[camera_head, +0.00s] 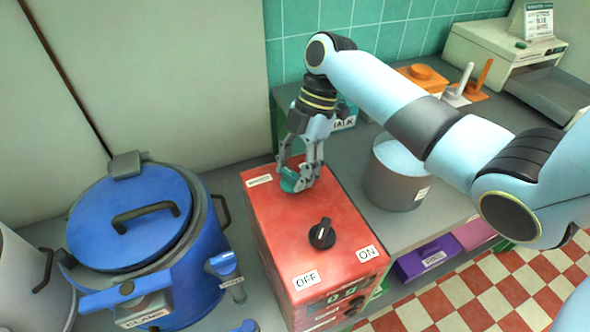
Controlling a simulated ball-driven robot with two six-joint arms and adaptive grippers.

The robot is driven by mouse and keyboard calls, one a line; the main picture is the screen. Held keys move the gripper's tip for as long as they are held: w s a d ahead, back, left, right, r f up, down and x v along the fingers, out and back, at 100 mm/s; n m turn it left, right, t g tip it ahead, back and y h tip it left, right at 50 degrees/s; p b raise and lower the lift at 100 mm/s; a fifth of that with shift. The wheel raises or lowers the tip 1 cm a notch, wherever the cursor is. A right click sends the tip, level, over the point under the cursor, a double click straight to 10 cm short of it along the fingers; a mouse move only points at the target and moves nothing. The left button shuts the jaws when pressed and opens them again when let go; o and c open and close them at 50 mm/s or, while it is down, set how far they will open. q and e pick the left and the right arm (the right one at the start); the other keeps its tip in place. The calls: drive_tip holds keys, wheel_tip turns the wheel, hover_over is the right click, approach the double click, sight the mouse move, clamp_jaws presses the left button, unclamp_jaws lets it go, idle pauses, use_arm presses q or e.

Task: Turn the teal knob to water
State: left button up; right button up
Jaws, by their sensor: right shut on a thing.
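The teal knob (289,184) sits on the far part of the top of a red control box (275,230). My right gripper (298,178) reaches down from above with its fingers shut on the knob. The fingers hide much of the knob, so I cannot tell which way it points. A small white label (259,181) lies to the left of the knob; its word is too small to read. My left gripper is not in view.
A black knob (322,233) stands nearer on the box, between the OFF label (306,280) and the ON label (368,253). A blue lidded kettle (130,225) stands left. A grey pot (393,180) stands right, under my right arm.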

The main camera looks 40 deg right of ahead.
drive_tip(key=shift+w+n+g+h+b, duration=0.1)
drive_tip(key=shift+n+g+h+b, duration=0.25)
drive_tip(key=shift+n, duration=0.8)
drive_tip(key=shift+n+g+h+b, duration=0.1)
drive_tip(key=shift+n+g, duration=0.35)
drive_tip(key=shift+n, duration=0.7)
drive_tip(key=o, duration=1.2)
drive_tip(key=shift+c, duration=0.2)
drive_tip(key=v, duration=0.5)
drive_tip(key=shift+w, duration=0.15)
drive_tip(key=w+d, duration=0.6)
drive_tip(key=d, duration=0.4)
drive_tip(key=shift+w+f, duration=0.1)
drive_tip(key=shift+w, duration=0.05)
